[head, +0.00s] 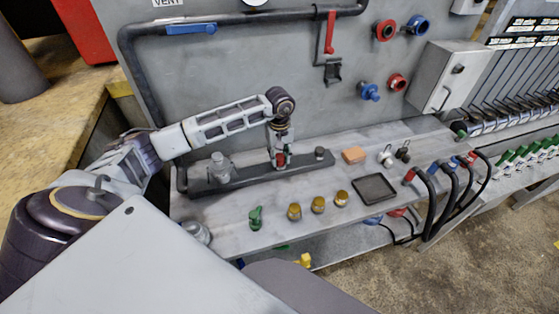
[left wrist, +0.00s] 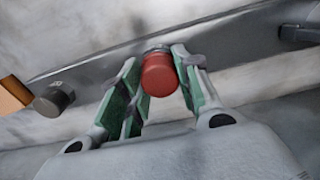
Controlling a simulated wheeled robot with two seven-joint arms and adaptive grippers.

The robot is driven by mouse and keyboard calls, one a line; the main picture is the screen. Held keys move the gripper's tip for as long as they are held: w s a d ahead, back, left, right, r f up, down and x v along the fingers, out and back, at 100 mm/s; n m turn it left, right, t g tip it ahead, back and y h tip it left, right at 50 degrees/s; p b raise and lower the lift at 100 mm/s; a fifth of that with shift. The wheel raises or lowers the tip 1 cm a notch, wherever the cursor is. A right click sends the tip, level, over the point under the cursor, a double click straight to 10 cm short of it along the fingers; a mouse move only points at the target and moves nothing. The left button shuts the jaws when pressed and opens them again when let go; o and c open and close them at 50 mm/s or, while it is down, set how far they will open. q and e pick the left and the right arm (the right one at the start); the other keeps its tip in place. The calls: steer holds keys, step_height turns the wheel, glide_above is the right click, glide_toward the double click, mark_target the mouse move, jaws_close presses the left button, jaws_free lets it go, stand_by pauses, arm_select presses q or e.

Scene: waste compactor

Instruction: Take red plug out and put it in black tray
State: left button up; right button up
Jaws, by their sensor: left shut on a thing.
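The red plug (left wrist: 159,76) is a short red cylinder between the green-lined fingers of my left gripper (left wrist: 160,85) in the left wrist view. The gripper is shut on it. In the head view the red plug (head: 281,159) shows at the tips of my left gripper (head: 281,152), low over the dark grey bar on the bench. The plug's far end meets a grey fitting at the bar; I cannot tell whether it is still seated. The black tray (head: 374,188) lies flat and empty on the bench, to the right of the gripper. My right gripper is not in view.
An orange block (head: 354,155) and small fittings lie behind the tray. Several brass pieces (head: 318,205) and a green valve (head: 256,218) stand along the front. Black hoses (head: 430,205) arch at the right. A grey panel with pipes rises behind the bench.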

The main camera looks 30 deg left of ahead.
arm_select(q)
steer(key=o, duration=0.3)
steer(key=c, duration=0.3)
steer(key=shift+n, duration=2.5)
steer(key=shift+n, duration=0.3)
steer(key=shift+n, duration=2.3)
steer(key=shift+n, duration=0.3)
